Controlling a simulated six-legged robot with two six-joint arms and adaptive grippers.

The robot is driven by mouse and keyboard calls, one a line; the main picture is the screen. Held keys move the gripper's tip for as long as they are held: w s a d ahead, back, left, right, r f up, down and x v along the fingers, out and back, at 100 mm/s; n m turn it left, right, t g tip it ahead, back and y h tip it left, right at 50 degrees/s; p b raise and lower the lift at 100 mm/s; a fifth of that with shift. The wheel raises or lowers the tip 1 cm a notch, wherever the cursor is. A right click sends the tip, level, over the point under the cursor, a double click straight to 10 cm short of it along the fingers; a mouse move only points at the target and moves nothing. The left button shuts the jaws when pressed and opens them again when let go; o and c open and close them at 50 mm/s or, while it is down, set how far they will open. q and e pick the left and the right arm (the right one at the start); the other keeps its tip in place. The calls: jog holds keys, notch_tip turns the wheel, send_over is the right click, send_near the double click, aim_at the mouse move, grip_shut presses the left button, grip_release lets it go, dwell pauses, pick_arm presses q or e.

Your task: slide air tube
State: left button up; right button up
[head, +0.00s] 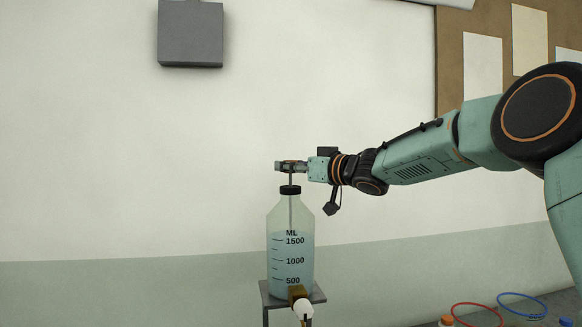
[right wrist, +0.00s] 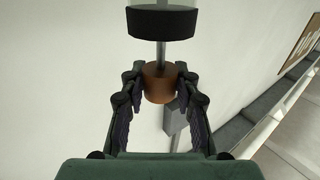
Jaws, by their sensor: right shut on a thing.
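A clear bottle (head: 275,250) of pale blue liquid, marked in ML, stands upright with a black cap (head: 290,190). A thin grey air tube (head: 291,211) runs upright through the cap into the bottle. My right gripper (head: 285,166) reaches in from the right just above the cap. In the right wrist view its fingers (right wrist: 159,73) are shut on the orange-brown collar (right wrist: 158,88) of the tube. That view also shows the tube's shaft (right wrist: 161,54) and the black cap (right wrist: 163,23), a short gap from the collar. My left gripper is not in view.
The bottle rests on a small grey stand (head: 317,296). A brass fitting (head: 297,291) with a white knob (head: 303,308) is at its lower front. Red (head: 470,305) and blue (head: 515,294) loops lie at the lower right. The space left of the bottle is clear.

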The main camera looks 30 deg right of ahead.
aim_at(290, 192)
grip_shut()
jog(key=shift+w, duration=0.1)
notch_tip(290, 192, down, 3)
jog(key=shift+f+b, duration=0.2)
jog(key=shift+b, duration=0.3)
jog(key=shift+a+f, duration=0.1)
jog(key=shift+f, duration=0.15)
jog(key=shift+o, duration=1.7)
grip_release()
jog(key=o, duration=0.4)
jog(key=shift+r, duration=0.1)
jog(key=shift+r, duration=0.1)
